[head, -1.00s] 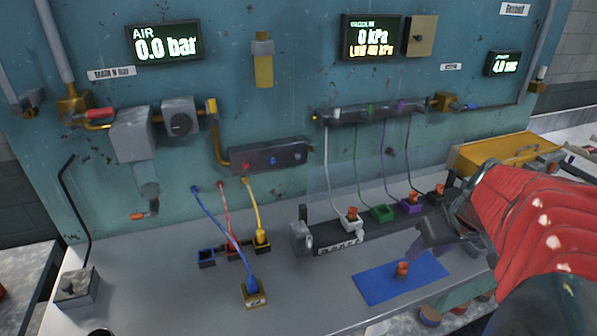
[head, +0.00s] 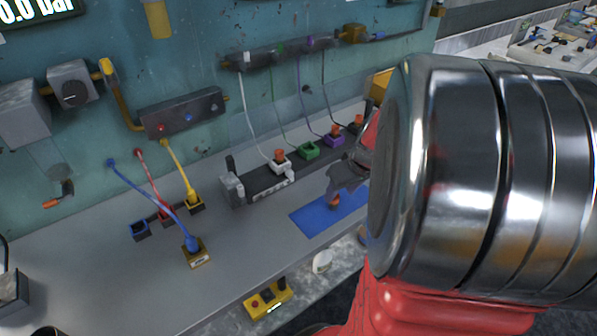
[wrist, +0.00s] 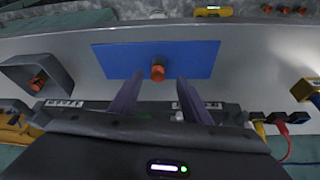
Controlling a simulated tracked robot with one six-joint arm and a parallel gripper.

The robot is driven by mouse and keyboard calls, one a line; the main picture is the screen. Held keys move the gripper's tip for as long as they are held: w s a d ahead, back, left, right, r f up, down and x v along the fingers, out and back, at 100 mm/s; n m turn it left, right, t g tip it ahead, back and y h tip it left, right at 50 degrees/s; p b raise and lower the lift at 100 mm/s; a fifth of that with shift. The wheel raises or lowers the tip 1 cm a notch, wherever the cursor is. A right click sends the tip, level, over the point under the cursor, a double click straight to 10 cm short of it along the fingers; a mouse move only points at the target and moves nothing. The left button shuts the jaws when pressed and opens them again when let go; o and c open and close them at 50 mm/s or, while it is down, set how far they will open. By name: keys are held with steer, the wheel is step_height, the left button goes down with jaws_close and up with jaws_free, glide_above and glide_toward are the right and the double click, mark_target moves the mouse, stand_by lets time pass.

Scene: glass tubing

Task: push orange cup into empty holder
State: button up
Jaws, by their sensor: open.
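The orange cup (head: 334,202) is upright on a blue mat (head: 306,221) on the bench. In the wrist view the cup (wrist: 158,68) stands on the mat (wrist: 200,58) just beyond and between my fingertips. My gripper (wrist: 160,82) is open and empty. In the head view my gripper (head: 346,180) hangs close above the cup and partly hides the mat. A row of holders stands behind the mat: white (head: 283,166), green (head: 308,152), purple (head: 333,141) and black (head: 354,130). Orange pieces top the white, purple and black ones; I see none in the green holder.
My arm blocks the right of the head view. Blue, red and yellow cables run to plugs at the left, one in a yellow block (head: 196,258). A yellow button box (head: 268,300) is at the bench's front edge. The bench left of the mat is clear.

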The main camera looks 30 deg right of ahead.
mark_target(334, 202)
steer(key=shift+w+f, duration=0.1)
steer(key=shift+f, duration=0.05)
steer(key=shift+w+x, duration=0.25)
steer(key=shift+x, duration=2.25)
steer(key=shift+d, duration=0.2)
jaws_close()
